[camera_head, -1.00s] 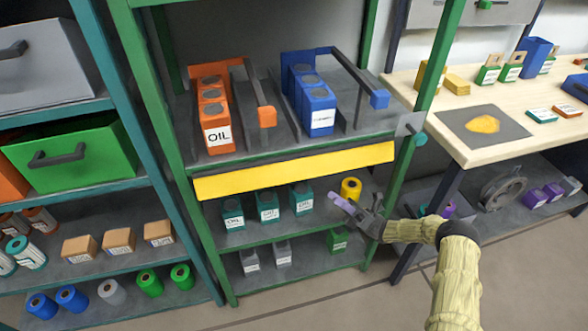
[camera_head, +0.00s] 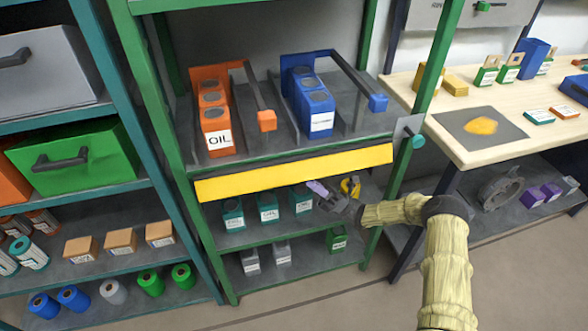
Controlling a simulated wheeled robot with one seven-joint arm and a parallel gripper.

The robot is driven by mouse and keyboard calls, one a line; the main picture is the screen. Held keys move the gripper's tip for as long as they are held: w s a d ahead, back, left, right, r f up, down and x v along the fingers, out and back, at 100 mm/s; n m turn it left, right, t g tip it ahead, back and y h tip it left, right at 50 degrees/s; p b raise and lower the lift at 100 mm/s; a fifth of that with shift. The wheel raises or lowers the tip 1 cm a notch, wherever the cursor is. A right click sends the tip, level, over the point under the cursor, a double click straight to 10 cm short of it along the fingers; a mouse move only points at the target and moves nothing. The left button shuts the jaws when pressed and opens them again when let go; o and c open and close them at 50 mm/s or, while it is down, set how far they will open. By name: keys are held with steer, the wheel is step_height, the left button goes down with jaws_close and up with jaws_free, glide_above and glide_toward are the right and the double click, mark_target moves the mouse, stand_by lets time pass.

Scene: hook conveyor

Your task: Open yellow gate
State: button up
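The yellow gate (camera_head: 295,172) is a long flat yellow bar across the front of the green rack, just below its upper shelf. It spans nearly the full width between the posts. My gripper (camera_head: 322,191), grey with a purple fingertip pad, is in front of the rack, just under the right half of the gate in the picture. I cannot tell whether it touches the gate. The finger gap is too small and foreshortened to read. A yellow can (camera_head: 351,187) behind my gripper is partly hidden by it.
Orange oil cans (camera_head: 217,127) and blue cans (camera_head: 315,105) stand in lanes on the shelf above the gate, with an orange and a blue arm beside them. Teal oil cans (camera_head: 268,207) stand below. A wooden workbench (camera_head: 460,140) is at the right.

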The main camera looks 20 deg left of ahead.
mark_target(294, 171)
steer(key=x, duration=0.6)
steer(key=shift+a+r+p, duration=0.2)
steer(key=shift+a+p, duration=0.1)
steer(key=shift+c, duration=0.2)
jaws_close()
